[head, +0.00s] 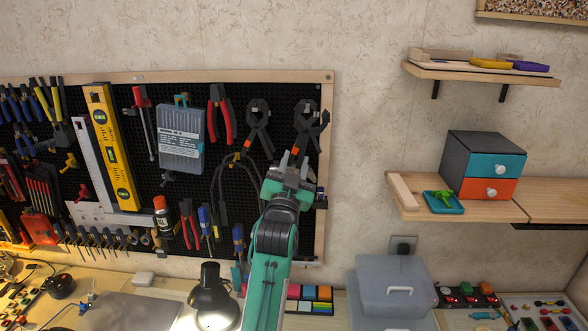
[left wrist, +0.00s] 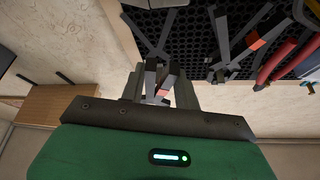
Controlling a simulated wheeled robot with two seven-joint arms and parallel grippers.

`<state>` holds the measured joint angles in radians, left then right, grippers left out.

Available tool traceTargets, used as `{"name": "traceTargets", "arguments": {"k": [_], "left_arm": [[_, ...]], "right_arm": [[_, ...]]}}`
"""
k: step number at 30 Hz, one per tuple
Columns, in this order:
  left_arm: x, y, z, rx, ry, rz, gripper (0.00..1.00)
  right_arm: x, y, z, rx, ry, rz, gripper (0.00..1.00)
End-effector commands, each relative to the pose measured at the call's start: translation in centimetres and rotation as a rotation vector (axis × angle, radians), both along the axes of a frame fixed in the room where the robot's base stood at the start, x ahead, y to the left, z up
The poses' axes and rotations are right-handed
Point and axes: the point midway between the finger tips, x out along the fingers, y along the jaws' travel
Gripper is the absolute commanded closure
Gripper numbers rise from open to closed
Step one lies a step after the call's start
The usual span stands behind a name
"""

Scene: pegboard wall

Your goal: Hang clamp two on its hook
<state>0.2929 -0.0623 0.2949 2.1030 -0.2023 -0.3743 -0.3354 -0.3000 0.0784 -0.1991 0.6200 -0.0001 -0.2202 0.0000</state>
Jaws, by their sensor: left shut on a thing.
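A black clamp (head: 309,115) with orange details is upright at the right end of the pegboard, jaws up. My left gripper (head: 291,163) is just below it and shut on its lower handle part. In the left wrist view, the fingers (left wrist: 160,90) close around the grey handle ends (left wrist: 157,78). Whether this clamp rests on a hook cannot be told; its back and the hook are hidden. A similar black clamp (head: 258,125) hangs to its left, and it also shows in the left wrist view (left wrist: 240,42). My right gripper is out of view.
The black pegboard (head: 285,225) has a wooden frame (head: 327,150) close to the right of my gripper. Red pliers (head: 220,115) and a grey case (head: 180,138) hang further left. Wooden shelves (head: 405,190) are to the right, with bare wall between.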

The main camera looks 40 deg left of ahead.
Motion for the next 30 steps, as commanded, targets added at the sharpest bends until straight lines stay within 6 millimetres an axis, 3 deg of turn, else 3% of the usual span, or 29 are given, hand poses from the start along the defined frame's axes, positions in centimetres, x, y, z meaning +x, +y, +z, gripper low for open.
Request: {"name": "traceTargets", "arguments": {"k": [30], "left_arm": [[5.2,3.2,-0.2,0.001,-0.001,0.002,1.00]], "right_arm": [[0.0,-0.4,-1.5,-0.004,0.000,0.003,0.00]]}}
